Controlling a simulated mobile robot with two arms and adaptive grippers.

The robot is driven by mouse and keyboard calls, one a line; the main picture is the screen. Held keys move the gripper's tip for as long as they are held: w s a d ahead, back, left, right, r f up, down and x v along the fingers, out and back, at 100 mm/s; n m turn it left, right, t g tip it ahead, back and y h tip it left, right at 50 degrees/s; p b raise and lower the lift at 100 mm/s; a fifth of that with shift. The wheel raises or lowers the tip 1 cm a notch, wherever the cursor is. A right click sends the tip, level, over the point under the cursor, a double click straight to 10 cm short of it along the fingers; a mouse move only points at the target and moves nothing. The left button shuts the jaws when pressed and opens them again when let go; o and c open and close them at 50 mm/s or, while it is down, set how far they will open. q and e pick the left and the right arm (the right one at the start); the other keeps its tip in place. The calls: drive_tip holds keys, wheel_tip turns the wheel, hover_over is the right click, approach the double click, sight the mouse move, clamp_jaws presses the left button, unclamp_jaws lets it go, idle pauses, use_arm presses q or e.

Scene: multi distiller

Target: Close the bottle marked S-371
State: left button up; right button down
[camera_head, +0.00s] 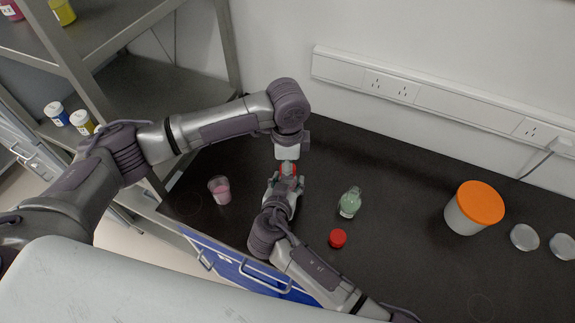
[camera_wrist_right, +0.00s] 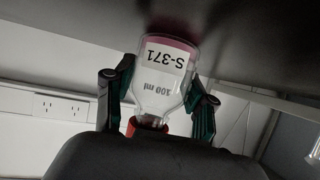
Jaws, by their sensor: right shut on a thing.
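The bottle marked S-371 (camera_wrist_right: 163,75) is clear glass with a white label and pink contents. It appears inverted in the right wrist view. A red cap (camera_wrist_right: 147,123) is at its neck; whether it is fully seated cannot be told. My right gripper (camera_wrist_right: 158,100) is shut on the bottle, one finger on each side. In the head view the right gripper (camera_head: 286,181) holds it over the dark bench, and red (camera_head: 288,168) shows there. My left gripper (camera_head: 289,161) comes down right at the cap; its fingertips are too small to read.
A green bottle (camera_head: 350,203) without a visible cap stands to the right, near a loose red cap (camera_head: 338,238). A pink-filled beaker (camera_head: 220,191) stands left. An orange-lidded tub (camera_head: 465,217) and two round metallic discs (camera_head: 524,237) are farther right. A shelf rack (camera_head: 75,70) is at left.

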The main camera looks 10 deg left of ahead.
use_arm(q)
wheel_tip(320, 180, up, 12)
idle(0.7)
use_arm(e)
drive_tip(key=shift+c, duration=1.4)
unclamp_jaws()
drive_tip(key=v, duration=1.2)
drive_tip(key=shift+s+f, duration=0.1)
